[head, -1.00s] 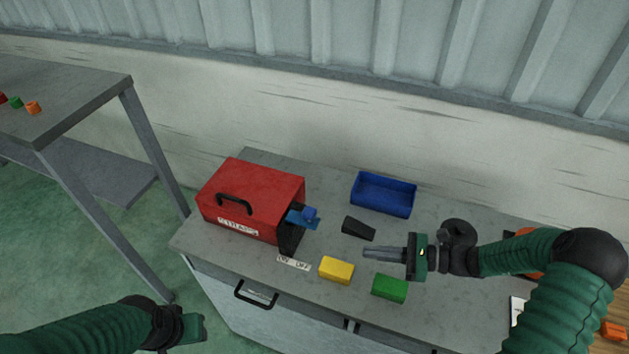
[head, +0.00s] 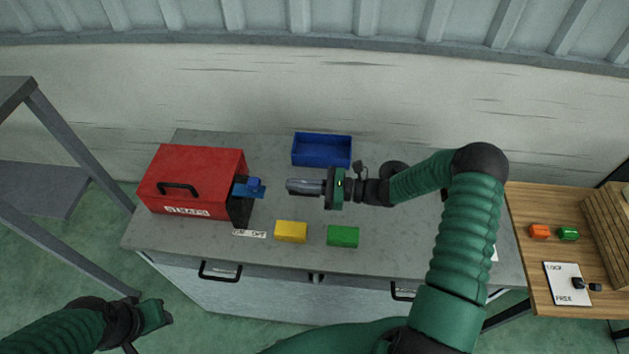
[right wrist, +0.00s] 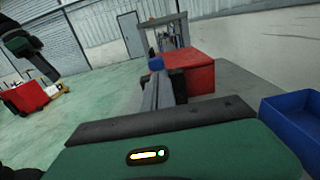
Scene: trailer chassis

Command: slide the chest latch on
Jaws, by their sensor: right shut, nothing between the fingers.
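The red chest (head: 195,175) sits on the left of the grey counter, with a black handle on top. The blue latch (head: 250,188) sticks out from its right side, above a dark bracket; a label strip (head: 249,234) lies in front. My right gripper (head: 290,187) is shut and empty, a short gap right of the latch, pointing at it. In the right wrist view the shut fingers (right wrist: 157,88) line up with the blue latch piece (right wrist: 156,64) in front of the chest (right wrist: 195,72). My left gripper (head: 155,316) is low at the left, off the counter; its fingers are unclear.
A yellow block (head: 291,231) and a green block (head: 343,236) lie on the counter's front half. A blue bin (head: 321,150) stands behind my right gripper.

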